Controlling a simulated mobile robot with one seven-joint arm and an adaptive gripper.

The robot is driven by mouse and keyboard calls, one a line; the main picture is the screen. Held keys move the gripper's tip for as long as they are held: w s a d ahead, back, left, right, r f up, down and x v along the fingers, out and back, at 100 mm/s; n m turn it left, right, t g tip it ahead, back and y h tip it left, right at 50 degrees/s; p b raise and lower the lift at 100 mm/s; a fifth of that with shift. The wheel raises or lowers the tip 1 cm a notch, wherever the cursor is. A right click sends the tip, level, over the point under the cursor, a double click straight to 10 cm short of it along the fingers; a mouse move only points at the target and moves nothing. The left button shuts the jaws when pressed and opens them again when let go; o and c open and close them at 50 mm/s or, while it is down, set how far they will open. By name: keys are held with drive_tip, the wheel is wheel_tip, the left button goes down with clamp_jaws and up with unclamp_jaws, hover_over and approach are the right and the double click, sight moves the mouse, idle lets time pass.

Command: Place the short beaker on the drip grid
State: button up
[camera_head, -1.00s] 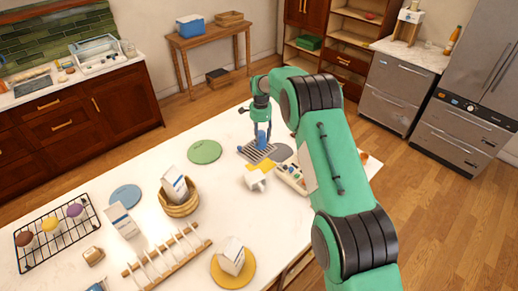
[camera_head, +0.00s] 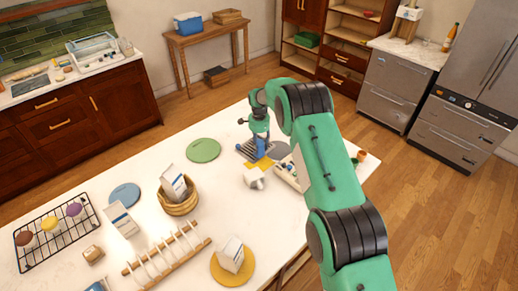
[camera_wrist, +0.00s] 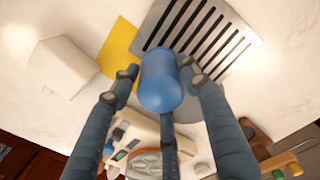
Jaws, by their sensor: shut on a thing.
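The short beaker appears as a smooth blue rounded object (camera_wrist: 162,82) in the wrist view, between my gripper's fingers. My gripper (camera_wrist: 160,72) is shut on it from above; it also shows in the head view (camera_head: 260,150), low over the counter. The drip grid (camera_wrist: 228,38) is a metal plate with dark slots; in the head view (camera_head: 243,152) it is partly hidden by my gripper. The beaker overlaps the near edge of the grid in the wrist view. I cannot tell whether it touches the grid.
A yellow sheet (camera_wrist: 118,50) and a white block-like object (camera_wrist: 58,68) lie beside the grid. A green disc (camera_head: 203,150) lies left, with clear counter between.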

drive_tip(key=shift+f, duration=0.9)
drive_tip(key=shift+f, duration=0.15)
drive_tip(key=o, duration=1.2)
drive_tip(key=shift+c, duration=0.2)
wheel_tip(320, 180, up, 12)
drive_tip(key=shift+r+b, duration=0.15)
drive_tip(key=shift+b, duration=0.2)
